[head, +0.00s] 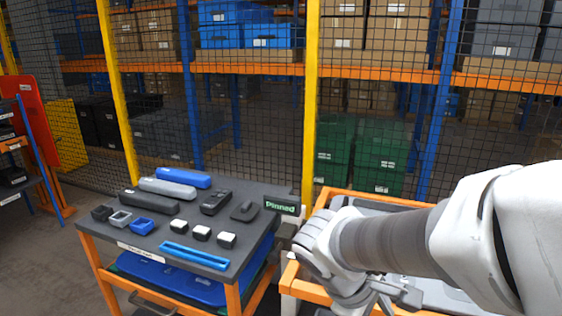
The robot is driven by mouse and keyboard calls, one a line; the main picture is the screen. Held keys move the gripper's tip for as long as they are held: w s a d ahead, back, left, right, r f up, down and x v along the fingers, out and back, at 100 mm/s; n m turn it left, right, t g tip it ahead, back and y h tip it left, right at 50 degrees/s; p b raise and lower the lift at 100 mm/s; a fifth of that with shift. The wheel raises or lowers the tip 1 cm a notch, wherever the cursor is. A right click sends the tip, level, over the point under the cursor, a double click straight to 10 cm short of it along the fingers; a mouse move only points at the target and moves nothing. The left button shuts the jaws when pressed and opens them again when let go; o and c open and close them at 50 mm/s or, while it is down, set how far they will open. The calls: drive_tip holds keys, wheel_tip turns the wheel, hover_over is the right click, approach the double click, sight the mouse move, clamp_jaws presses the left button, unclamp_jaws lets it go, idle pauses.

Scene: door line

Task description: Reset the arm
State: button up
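My arm (390,240) reaches in from the right edge, white with a dark grey sleeve. Its wrist end hangs over the orange-framed table at the lower right. My gripper (388,296) is at the bottom of the picture, partly hidden by the wrist and cut by the lower edge. Its fingers are too unclear to tell whether they are open or shut. I see nothing clearly held in it.
A mesh fence (250,130) with yellow posts runs behind. Floor shows at lower left.

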drive_tip(key=s+a+r+m+t+y+p, duration=0.2)
drive_tip(key=s+r+m+t+y, duration=0.2)
drive_tip(key=r+m, duration=0.5)
drive_tip(key=shift+s+r+y, duration=0.6)
drive_tip(key=shift+s+y, duration=0.05)
drive_tip(key=shift+y, duration=0.15)
